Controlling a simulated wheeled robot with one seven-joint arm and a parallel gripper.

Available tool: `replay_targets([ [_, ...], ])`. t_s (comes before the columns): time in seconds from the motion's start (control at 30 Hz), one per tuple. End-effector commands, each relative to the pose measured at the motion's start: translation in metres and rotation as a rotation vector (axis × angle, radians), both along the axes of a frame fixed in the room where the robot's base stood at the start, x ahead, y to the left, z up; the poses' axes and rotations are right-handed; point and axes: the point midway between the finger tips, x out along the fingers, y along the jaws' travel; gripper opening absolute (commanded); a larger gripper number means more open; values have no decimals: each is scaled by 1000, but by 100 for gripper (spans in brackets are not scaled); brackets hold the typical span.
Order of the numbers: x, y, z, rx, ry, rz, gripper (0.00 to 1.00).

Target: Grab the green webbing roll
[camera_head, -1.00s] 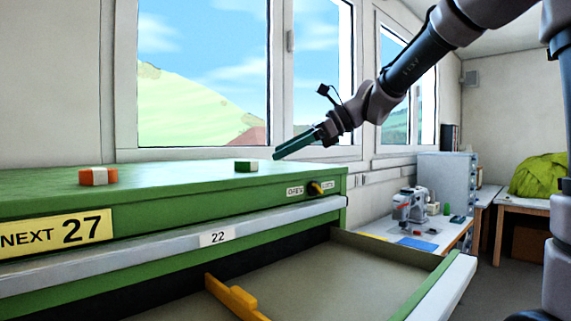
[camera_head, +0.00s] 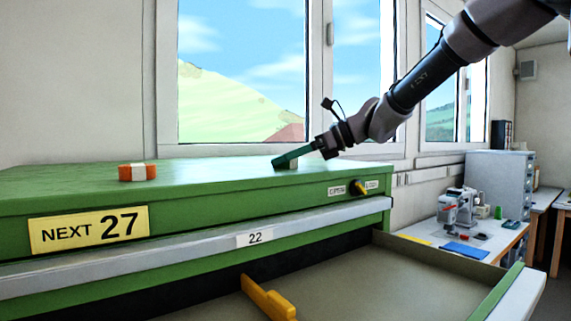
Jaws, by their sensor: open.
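The green webbing roll (camera_head: 292,164) sits on the green cabinet top, near its back edge below the window. It is mostly hidden behind my gripper, with only a small part showing. My gripper (camera_head: 280,160) reaches down from the right, with its dark green fingers at the roll. The jaws are open. I cannot tell whether the roll is between the fingers or just behind them.
An orange roll with a white band (camera_head: 138,173) lies on the cabinet top (camera_head: 215,180) to the left. Below, an open drawer (camera_head: 350,285) holds a yellow divider (camera_head: 266,298). A bench with a sewing machine (camera_head: 457,207) stands at the right.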

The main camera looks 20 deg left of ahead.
Motion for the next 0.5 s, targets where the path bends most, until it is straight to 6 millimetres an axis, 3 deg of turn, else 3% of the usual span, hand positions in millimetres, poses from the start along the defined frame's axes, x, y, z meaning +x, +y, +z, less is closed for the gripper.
replay_targets([
  [0.3, 0, 7, -2, 1, 0, 0, 100],
  [0.5, 0, 7, -2, 0, 0, 0, 24],
])
